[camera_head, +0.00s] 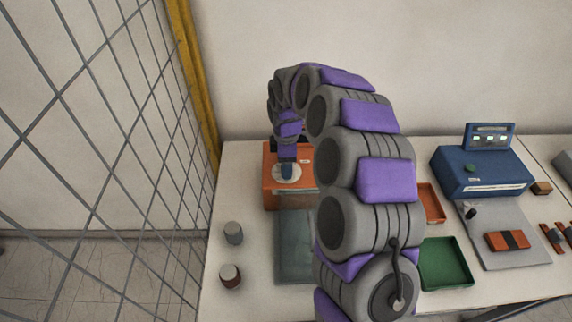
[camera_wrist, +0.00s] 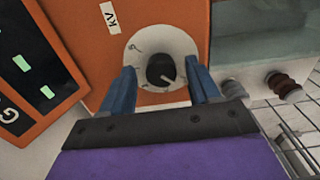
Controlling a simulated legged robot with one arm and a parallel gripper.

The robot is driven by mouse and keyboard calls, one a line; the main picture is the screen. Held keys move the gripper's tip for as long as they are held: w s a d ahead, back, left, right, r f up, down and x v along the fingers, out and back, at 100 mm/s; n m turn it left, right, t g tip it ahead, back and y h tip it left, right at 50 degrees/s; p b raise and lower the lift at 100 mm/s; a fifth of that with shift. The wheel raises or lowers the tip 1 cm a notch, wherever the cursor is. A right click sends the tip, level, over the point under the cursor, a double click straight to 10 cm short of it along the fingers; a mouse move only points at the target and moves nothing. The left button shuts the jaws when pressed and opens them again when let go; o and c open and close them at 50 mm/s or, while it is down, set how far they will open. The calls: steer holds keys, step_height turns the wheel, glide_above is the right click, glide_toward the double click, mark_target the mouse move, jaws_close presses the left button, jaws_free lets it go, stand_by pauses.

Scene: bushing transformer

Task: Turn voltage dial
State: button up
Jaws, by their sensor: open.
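In the wrist view my gripper (camera_wrist: 160,88) is open, with one blue finger on each side of the knob and a gap on both sides. In the head view the orange box (camera_head: 275,195) stands on the table at the back left, and my gripper (camera_head: 287,170) reaches down onto its white dial plate. The knob is hidden there by my gripper.
A glass-like tank (camera_head: 292,255) stands in front of the orange box. Two small bushings (camera_head: 233,233) stand to its left. A green tray (camera_head: 444,263) and a blue device (camera_head: 482,170) are to the right. A wire fence (camera_head: 110,110) borders the left.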

steer(key=shift+f, duration=0.25)
steer(key=c, duration=1)
